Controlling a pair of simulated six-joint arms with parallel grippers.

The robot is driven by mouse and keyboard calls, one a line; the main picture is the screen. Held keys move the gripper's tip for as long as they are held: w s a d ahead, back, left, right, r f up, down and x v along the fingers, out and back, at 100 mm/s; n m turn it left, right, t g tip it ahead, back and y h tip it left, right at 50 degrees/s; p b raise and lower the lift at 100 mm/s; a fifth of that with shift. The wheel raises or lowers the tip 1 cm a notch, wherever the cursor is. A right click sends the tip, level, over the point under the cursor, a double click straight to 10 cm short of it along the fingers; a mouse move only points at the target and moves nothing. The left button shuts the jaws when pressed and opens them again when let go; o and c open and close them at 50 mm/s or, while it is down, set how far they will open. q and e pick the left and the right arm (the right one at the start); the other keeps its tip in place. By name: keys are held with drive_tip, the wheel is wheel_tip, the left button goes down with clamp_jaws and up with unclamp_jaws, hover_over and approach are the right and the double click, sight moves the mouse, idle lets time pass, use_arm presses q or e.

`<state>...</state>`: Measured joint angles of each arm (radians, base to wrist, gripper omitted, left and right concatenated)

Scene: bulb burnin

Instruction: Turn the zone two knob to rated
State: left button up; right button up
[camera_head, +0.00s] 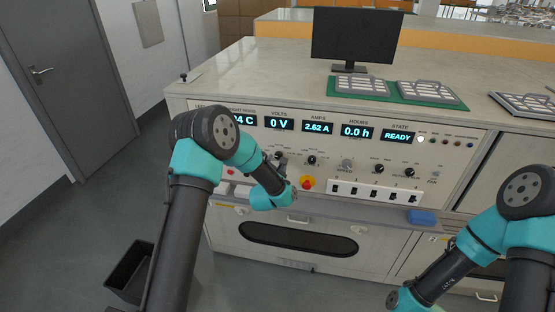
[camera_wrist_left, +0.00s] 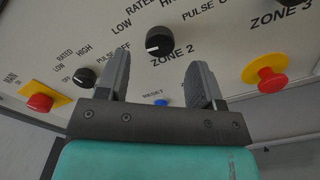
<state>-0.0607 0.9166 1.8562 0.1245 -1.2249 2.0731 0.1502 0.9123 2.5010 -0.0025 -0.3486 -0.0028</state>
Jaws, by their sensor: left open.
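The zone two knob (camera_wrist_left: 159,41) is a black round knob above the ZONE 2 label in the left wrist view. I cannot tell how far the fingertips stand from the panel. My right gripper is outside the frame.
A red emergency button (camera_head: 307,183) on yellow stands beside the left wrist. Another dark knob (camera_wrist_left: 85,77) and a blue reset button (camera_wrist_left: 161,102) are nearby. Displays, including READY (camera_head: 398,136), line the panel top.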

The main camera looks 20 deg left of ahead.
sight(278, 157)
use_arm(q)
drive_tip(key=shift+w+a, duration=0.15)
drive_tip(key=shift+w, duration=1.8)
drive_tip(key=c, duration=0.9)
